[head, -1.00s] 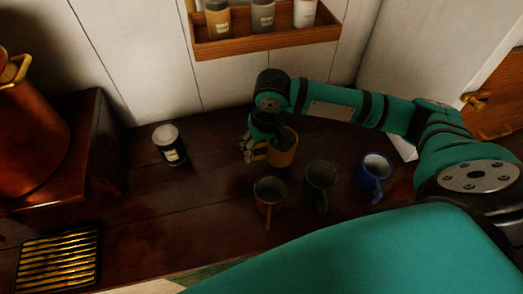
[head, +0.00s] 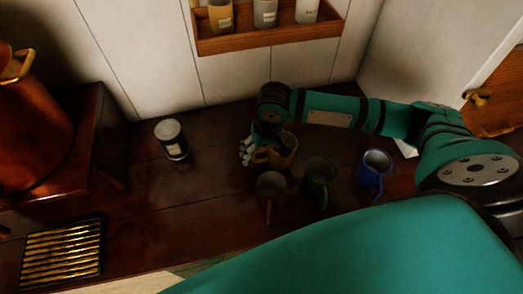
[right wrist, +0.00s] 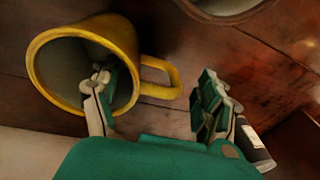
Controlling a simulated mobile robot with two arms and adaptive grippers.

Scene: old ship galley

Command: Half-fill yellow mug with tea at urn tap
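The yellow mug (head: 289,150) stands upright on the dark wooden counter, its handle to the left. My right gripper (head: 250,150) is over it from behind. In the right wrist view, my right gripper (right wrist: 158,88) is open around the handle side of the yellow mug (right wrist: 122,30): one finger reaches into the mouth, the other is outside beyond the handle. A gap shows between the outer finger and the handle. The inside that shows looks empty. The copper urn (head: 30,130) stands at the far left; its tap is not in view. My left gripper is not in view.
A brown mug (head: 271,187), a green mug (head: 319,175) and a blue mug (head: 374,172) stand close in front and to the right. A dark labelled tin (head: 172,140) stands to the left. A brass drip grille (head: 62,253) lies front left.

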